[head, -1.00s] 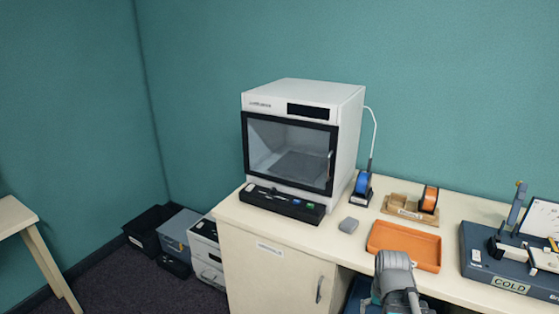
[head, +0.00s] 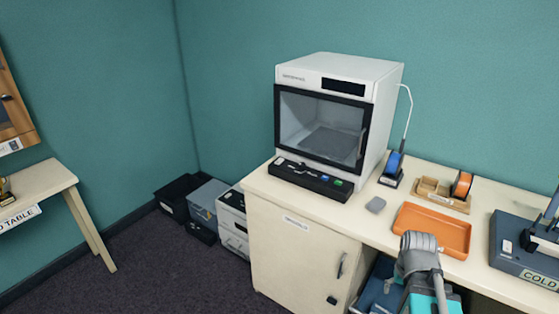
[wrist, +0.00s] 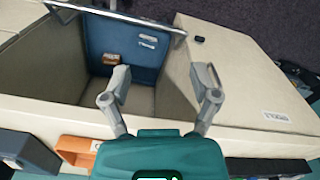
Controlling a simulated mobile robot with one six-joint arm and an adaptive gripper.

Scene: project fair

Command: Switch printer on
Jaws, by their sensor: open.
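The white 3D printer (head: 388,110) stands on the bench against the wall, its dark-framed door (head: 322,135) shut and its small display (head: 343,87) dark. A black control strip (head: 310,180) lies along its front foot, with a blue button (head: 324,178) and a green button (head: 337,183) at its right end. My gripper shows in the wrist view (wrist: 163,82), open and empty, its fingers apart in front of the open bay under the bench. In the head view my arm is low right, by the bench front, below the orange tray; the fingertips are not clear there.
Boxes (head: 208,208) stand on the floor left. Floor between table and bench is open.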

